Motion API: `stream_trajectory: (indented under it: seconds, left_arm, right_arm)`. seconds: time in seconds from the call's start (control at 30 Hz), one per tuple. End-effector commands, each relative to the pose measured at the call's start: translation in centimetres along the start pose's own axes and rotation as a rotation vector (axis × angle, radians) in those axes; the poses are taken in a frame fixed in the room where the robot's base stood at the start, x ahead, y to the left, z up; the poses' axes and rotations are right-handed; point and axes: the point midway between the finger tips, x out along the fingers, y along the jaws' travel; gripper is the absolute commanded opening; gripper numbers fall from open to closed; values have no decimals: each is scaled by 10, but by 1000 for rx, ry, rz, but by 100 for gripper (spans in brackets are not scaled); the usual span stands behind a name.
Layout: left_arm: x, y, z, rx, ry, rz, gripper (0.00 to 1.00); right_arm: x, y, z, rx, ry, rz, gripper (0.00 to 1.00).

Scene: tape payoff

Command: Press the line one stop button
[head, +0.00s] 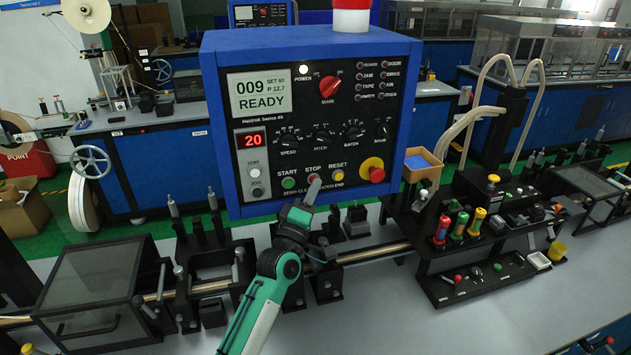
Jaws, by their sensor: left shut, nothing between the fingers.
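The blue control box (213,120) with its black panel stands in the middle of the head view. The red stop button (313,177) sits in the panel's lower row under the STOP label, between the green start button (288,183) and the yellow reset button (338,175). My left gripper (314,188) is shut and empty, reaching up from below. Its fingertips overlap the lower part of the stop button in the picture; I cannot tell whether they touch it. The screen (260,93) reads 009 and READY. My right gripper is not in view.
A red mushroom knob (372,168) on a yellow base sits right of the reset button. Fixtures and a rail run along the grey bench below the box. A black tool rack (470,290) stands to the right. The bench front right (420,325) is clear.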

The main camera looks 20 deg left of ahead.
Motion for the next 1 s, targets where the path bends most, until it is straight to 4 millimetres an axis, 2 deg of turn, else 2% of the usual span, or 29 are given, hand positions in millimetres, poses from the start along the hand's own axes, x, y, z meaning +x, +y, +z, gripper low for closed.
stream_trajectory:
  seconds: [0.47, 1.0]
  left_arm:
    - [-6, 6, 5, -1, 0, 0, 0]
    - [-42, 32, 31, -1, -1, -1, 0]
  right_arm:
    - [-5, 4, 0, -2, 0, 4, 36]
    - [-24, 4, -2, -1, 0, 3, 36]
